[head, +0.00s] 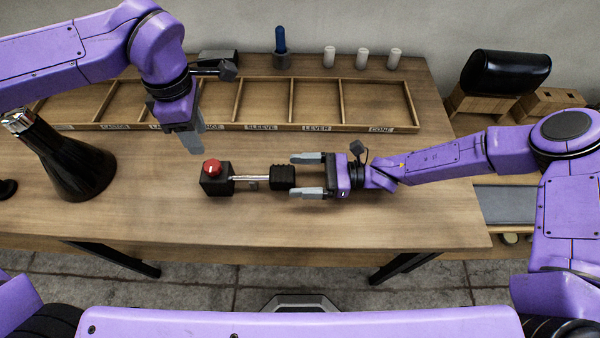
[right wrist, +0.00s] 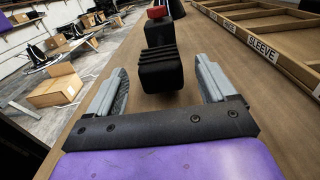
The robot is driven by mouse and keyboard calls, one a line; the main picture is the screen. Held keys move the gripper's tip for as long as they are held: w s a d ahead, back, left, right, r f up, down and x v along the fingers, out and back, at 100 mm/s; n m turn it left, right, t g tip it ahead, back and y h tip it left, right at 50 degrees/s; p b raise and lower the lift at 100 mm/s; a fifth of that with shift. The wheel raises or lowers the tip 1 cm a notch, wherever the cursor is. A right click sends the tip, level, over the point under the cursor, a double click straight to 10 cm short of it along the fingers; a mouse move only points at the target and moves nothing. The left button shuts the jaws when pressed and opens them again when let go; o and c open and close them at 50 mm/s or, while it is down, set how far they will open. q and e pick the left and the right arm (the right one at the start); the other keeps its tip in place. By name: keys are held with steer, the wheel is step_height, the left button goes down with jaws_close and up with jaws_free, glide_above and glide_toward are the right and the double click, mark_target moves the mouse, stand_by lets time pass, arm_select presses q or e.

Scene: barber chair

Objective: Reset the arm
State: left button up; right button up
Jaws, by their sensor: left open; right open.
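My right gripper (head: 307,176) is open, low over the table, pointing left. Its fingers lie on either side of the right end of a black ribbed grip (head: 283,177). The grip joins by a metal rod (head: 247,178) to a black block with a red knob (head: 212,169). In the right wrist view the ribbed grip (right wrist: 160,70) sits just ahead of and between the fingertips (right wrist: 165,82), with a gap on each side. My left gripper (head: 190,141) points down above the table, behind and left of the red knob. It is open and empty, seen edge-on.
A divided wooden tray (head: 271,126) with labels such as SLEEVE, LEVER and CONE lies along the table's back. A black flask with a metal top (head: 68,165) stands at left. A blue-handled item (head: 280,42) and white cylinders (head: 363,57) stand behind the tray. The table front is clear.

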steer(key=d, duration=1.1)
steer(key=shift+d, duration=0.2)
